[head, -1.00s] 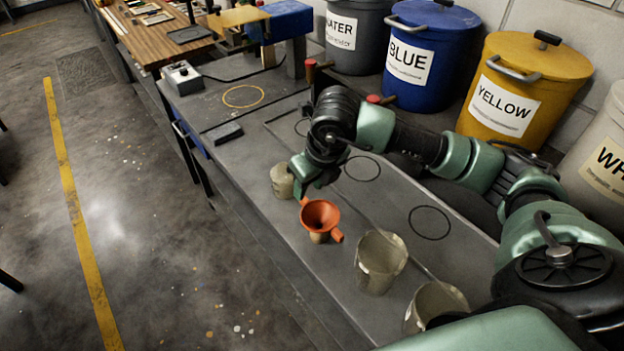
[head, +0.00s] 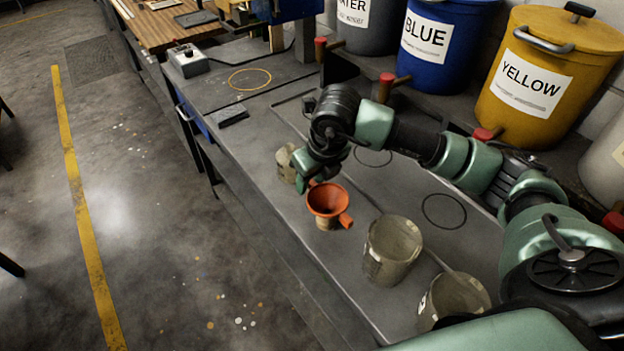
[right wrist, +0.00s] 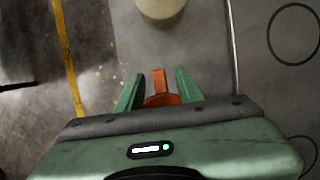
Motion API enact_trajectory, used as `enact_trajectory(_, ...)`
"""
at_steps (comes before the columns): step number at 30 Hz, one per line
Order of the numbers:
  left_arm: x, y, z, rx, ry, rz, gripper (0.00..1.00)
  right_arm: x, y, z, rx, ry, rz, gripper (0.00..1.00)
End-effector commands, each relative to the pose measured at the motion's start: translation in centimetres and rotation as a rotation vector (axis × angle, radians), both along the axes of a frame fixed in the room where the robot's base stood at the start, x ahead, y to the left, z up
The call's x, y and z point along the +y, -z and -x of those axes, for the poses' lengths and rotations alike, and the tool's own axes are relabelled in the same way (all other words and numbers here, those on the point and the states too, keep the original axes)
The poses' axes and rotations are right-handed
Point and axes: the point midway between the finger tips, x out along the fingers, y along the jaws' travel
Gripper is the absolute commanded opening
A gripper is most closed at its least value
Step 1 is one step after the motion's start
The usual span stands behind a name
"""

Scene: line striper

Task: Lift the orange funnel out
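My right gripper (head: 309,183) is low beside the funnel's far side. In the right wrist view, its two green fingers (right wrist: 160,84) stand apart on either side of the funnel's tab (right wrist: 159,80), with gaps visible. The funnel's bowl (right wrist: 162,100) is partly hidden by the gripper body. My left gripper is not in view.
A beige cup (head: 286,162) stands just behind the gripper. Larger beige pots (head: 392,249) and (head: 454,298) stand nearer on the bench (head: 300,225). Blue (head: 437,85) and yellow (head: 520,125) drums with red-handled taps line the back. The floor lies beyond the bench's left edge.

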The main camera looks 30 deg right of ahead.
Motion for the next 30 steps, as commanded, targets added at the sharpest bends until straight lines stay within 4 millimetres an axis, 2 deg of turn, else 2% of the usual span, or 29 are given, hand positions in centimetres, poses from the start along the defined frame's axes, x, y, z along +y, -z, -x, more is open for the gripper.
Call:
enact_trajectory(7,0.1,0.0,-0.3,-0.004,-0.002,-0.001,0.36,0.0,0.0,0.0,0.0,0.0,0.0,0.36)
enact_trajectory(11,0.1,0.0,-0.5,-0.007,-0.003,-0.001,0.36,0.0,0.0,0.0,0.0,0.0,0.0,0.0)
enact_trajectory(19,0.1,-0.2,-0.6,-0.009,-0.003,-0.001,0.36,0.0,-0.2,0.0,-0.001,0.0,0.0,0.0)
enact_trajectory(30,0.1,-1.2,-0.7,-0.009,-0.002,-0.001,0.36,0.0,-2.4,0.0,-0.001,0.0,0.0,0.0)
